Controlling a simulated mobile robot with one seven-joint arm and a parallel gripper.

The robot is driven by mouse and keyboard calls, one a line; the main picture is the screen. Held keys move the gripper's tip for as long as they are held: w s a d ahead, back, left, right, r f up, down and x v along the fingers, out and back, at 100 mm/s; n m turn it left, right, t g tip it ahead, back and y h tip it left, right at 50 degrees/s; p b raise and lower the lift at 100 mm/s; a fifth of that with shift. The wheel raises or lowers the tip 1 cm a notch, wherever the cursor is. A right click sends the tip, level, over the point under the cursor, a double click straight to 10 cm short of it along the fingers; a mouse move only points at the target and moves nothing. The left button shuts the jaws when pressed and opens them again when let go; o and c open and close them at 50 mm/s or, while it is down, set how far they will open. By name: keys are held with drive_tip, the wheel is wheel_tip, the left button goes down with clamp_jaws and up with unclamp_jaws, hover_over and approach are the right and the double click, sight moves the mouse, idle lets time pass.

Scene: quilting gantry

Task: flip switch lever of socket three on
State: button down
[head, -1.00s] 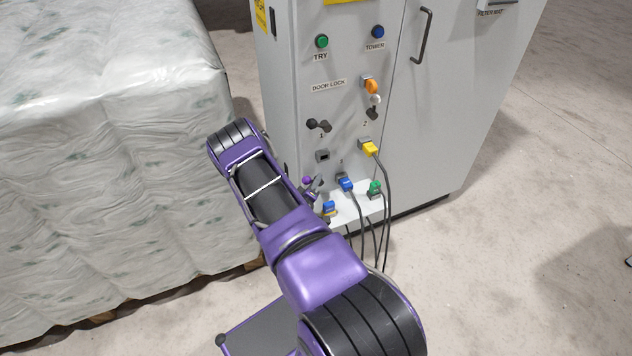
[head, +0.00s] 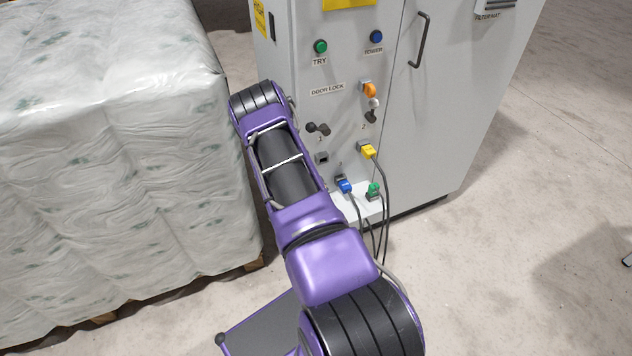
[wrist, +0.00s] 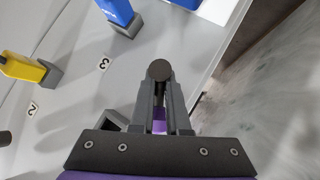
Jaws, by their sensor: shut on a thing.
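In the wrist view my gripper (wrist: 160,90) is shut on the dark round-ended switch lever (wrist: 159,70) of socket three. The lever's end points at the camera, so I cannot tell its on or off position. A "3" label (wrist: 104,63) is on the grey panel beside it. A blue plug (wrist: 117,10) sits in a grey socket near that label; it shows in the head view too (head: 345,187). In the head view my arm hides the gripper and the held lever.
A yellow plug (head: 367,151), a green plug (head: 374,190) and hanging cables are to the right. Levers one (head: 318,129) and two (head: 371,116) stick out above. A wrapped pallet (head: 110,150) stands close on the left.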

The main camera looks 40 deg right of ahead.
drive_tip(key=shift+s+d+r+m+y, duration=0.1)
drive_tip(key=shift+d+m+y, duration=0.1)
drive_tip(key=shift+m+y, duration=0.3)
drive_tip(key=shift+s+d+m+y, duration=0.15)
drive_tip(key=shift+m+y, duration=0.15)
drive_tip(key=shift+y, duration=0.4)
drive_tip(key=shift+w+m+y+b, duration=0.1)
drive_tip(key=shift+m+y+b, duration=0.2)
drive_tip(key=shift+m+y, duration=0.35)
drive_tip(key=shift+t+y, duration=0.25)
drive_tip(key=shift+t, duration=0.05)
drive_tip(key=c, duration=0.9)
unclamp_jaws()
drive_tip(key=p+v, duration=0.2)
drive_tip(key=v, duration=1.5)
drive_tip(key=shift+r, duration=0.2)
